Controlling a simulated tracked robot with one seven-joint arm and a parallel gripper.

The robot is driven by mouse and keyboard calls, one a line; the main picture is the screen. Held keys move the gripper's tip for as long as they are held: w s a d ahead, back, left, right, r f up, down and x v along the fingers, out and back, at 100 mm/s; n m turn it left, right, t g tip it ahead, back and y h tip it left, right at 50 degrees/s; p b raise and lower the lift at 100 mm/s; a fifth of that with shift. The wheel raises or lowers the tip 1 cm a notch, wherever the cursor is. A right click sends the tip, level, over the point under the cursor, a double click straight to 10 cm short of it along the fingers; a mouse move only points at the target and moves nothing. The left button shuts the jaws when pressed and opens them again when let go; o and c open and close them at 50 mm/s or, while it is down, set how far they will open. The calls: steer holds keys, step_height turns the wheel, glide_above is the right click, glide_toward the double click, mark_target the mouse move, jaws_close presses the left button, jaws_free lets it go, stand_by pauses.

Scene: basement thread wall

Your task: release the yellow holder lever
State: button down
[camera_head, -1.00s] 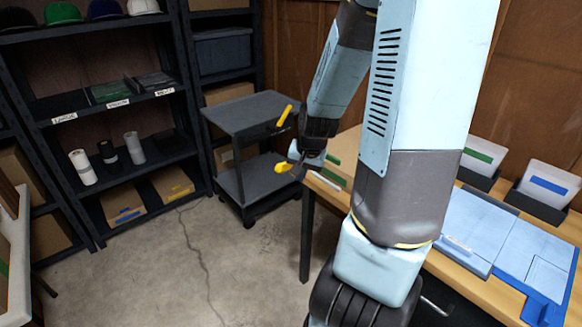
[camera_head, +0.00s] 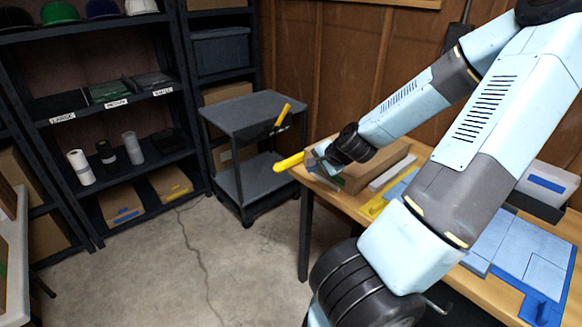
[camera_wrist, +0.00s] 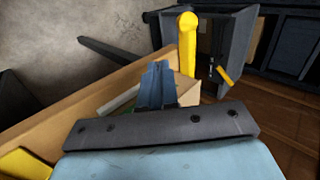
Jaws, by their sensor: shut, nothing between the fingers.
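A yellow lever (camera_head: 288,161) sticks out past the left corner of the wooden table, just left of my gripper (camera_head: 318,163). In the wrist view the yellow lever (camera_wrist: 187,50) rises with a rounded end, beyond and right of my fingers (camera_wrist: 158,82). My gripper is shut and empty, close to the lever; I cannot tell whether they touch. The lever's base is hidden behind the gripper and a box. A second yellow bar (camera_head: 283,115) is on the grey cart (camera_head: 245,110), apart from the gripper.
A cardboard box (camera_head: 385,163) and a pale bar (camera_head: 391,173) lie on the wooden table (camera_head: 492,292) beside my gripper. A yellow piece (camera_head: 372,207) lies nearer the front.

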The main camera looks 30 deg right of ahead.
steer(key=shift+w+d+r+m+t, duration=0.15)
steer(key=shift+d+r+m+t, duration=0.25)
steer(key=shift+d, duration=0.1)
steer(key=shift+f, duration=0.1)
glide_toward(287, 168)
step_height(287, 168, down, 4)
steer(key=w, duration=0.2)
steer(key=shift+w+a, duration=0.35)
steer(key=shift+w, duration=0.2)
steer(key=shift+w+a, duration=0.35)
steer(key=shift+w, duration=0.15)
steer(key=shift+d, duration=0.15)
